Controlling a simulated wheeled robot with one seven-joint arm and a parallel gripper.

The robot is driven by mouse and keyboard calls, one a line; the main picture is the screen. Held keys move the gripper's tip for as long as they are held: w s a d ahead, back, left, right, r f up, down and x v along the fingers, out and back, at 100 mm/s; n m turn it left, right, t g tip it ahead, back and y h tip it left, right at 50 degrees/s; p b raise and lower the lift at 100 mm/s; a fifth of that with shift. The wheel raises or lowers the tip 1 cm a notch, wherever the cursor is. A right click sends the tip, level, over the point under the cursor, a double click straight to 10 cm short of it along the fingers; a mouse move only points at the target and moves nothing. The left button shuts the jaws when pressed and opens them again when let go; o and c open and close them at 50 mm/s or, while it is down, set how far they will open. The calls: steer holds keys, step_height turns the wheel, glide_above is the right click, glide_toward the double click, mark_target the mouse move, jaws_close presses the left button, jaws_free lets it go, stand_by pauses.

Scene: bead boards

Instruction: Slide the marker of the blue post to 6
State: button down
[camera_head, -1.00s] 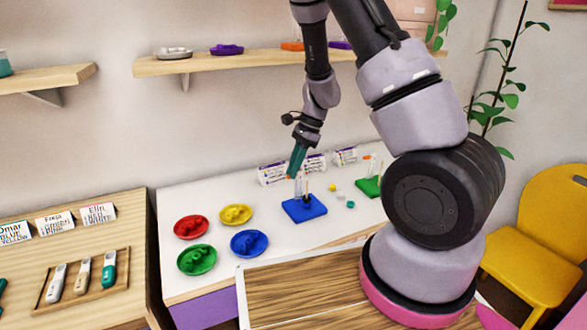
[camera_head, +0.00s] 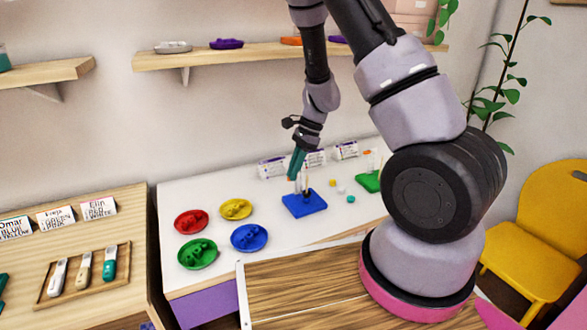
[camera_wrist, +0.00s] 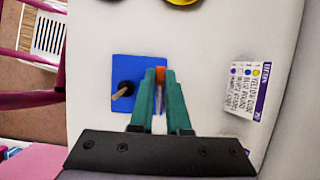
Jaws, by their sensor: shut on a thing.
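The blue board (camera_head: 304,206) stands on the white table, with upright posts on it. In the wrist view the blue board (camera_wrist: 122,66) lies below my fingers. My gripper (camera_head: 295,174) has teal fingers and points down over the board. In the wrist view my gripper (camera_wrist: 160,78) is shut on a small orange marker (camera_wrist: 160,74) between its fingertips. A pale strip shows between the fingers behind it. A dark bead stack (camera_wrist: 122,88) with a wooden post stands left of my fingers. The numbers on the scale are too small to read.
A green board (camera_head: 368,182) stands to the right, with loose beads, one yellow (camera_head: 332,183), between the boards. Red (camera_head: 190,221), yellow (camera_head: 236,208), green (camera_head: 197,253) and blue (camera_head: 248,238) dishes lie left. A printed card (camera_wrist: 245,92) stands near the board.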

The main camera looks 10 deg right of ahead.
steer(key=shift+f, duration=0.15)
steer(key=c, duration=0.8)
jaws_free()
steer(key=s+v, duration=0.1)
steer(key=v, duration=1)
steer(key=s+r+n+t, duration=0.1)
steer(key=s+r+n, duration=0.2)
steer(key=r, duration=0.5)
steer(key=s+r+n+t, duration=0.2)
steer(key=s+r, duration=0.1)
steer(key=r, duration=0.4)
steer(key=s+d+r+n+t+h, duration=0.1)
steer(key=s+r+n+t, duration=0.4)
steer(key=s+r, duration=0.5)
steer(key=shift+s+d+r+n+h, duration=0.4)
steer(key=shift+s+n+h, duration=0.25)
steer(key=shift+s, duration=0.5)
